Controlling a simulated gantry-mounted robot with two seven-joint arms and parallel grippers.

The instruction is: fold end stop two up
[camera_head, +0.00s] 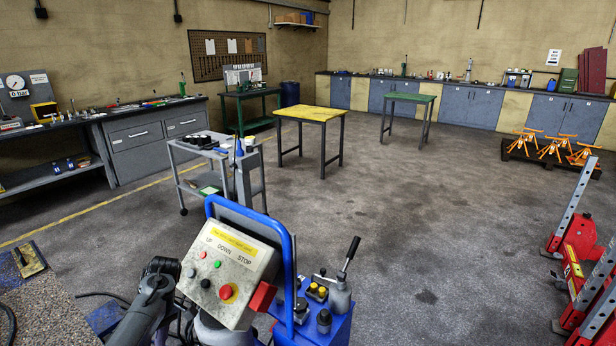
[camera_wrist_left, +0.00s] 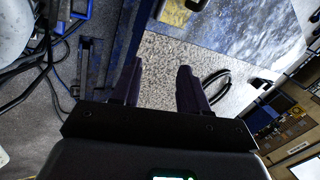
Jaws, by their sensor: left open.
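I cannot identify end stop two with certainty in either view. My left gripper (camera_wrist_left: 160,72) is open in the left wrist view, with its two dark fingers apart and nothing between them but speckled floor. A blue steel beam (camera_wrist_left: 127,38) runs beside and behind the left-hand finger; I cannot tell whether they touch. A yellowish block (camera_wrist_left: 176,12) shows at the top edge of that view. In the head view my left arm shows low at the left of the control box, but its fingertips are hidden. My right gripper is in neither view.
A control box (camera_head: 227,262) marked UP, DOWN, STOP stands close in front, with a blue trolley (camera_head: 325,325) beside it. Black cables (camera_wrist_left: 38,80) hang at the wrist view's left. Red stands (camera_head: 585,240) are at the right.

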